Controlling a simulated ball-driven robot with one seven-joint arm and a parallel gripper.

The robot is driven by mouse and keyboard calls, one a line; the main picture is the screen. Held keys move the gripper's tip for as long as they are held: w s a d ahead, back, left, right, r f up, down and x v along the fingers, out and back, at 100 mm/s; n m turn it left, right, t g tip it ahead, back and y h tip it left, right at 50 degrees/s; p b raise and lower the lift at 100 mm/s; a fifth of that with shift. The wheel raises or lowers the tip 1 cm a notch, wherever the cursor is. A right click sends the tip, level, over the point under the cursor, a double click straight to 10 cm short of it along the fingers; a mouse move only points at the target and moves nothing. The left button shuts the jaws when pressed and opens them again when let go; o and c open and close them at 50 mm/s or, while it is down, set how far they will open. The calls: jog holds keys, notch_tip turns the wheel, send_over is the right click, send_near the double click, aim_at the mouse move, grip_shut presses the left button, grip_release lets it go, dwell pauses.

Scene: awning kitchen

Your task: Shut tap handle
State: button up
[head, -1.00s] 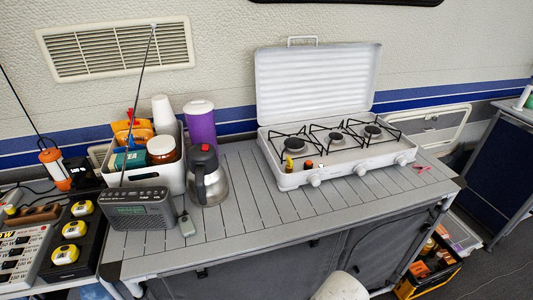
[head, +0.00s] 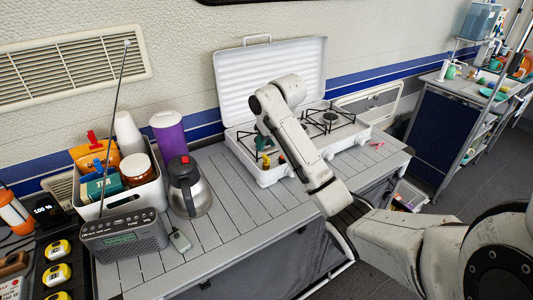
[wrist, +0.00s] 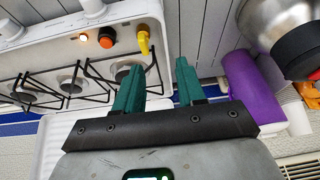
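The yellow tap handle (wrist: 143,41) sticks out at one end of the stove's front panel, beside an orange-red knob (wrist: 106,38). It also shows small in the head view (head: 266,160), just below my fingers. My gripper (wrist: 160,65) is open, with its two teal fingers apart and nothing between them. In the wrist view the handle lies beyond the fingertips, nearer the left finger, and appears apart from them. In the head view my gripper (head: 263,143) is over the stove's left end, partly hidden by my arm.
The white stove (head: 244,157) has its lid (head: 235,80) raised and black pot supports. The table's front middle is clear.

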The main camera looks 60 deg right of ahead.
aim_at(266, 156)
jog(key=d+f, duration=0.1)
jog(key=f, duration=0.2)
jog(key=w+d+f, duration=0.1)
jog(key=d+f, duration=0.1)
jog(key=f, duration=0.1)
jog(key=w+d+f, duration=0.1)
jog(key=f, duration=0.2)
jog(key=shift+w+d+p, duration=0.15)
jog(key=shift+d+p, duration=0.1)
jog(key=shift+p, duration=0.05)
grip_shut()
dwell(0.3)
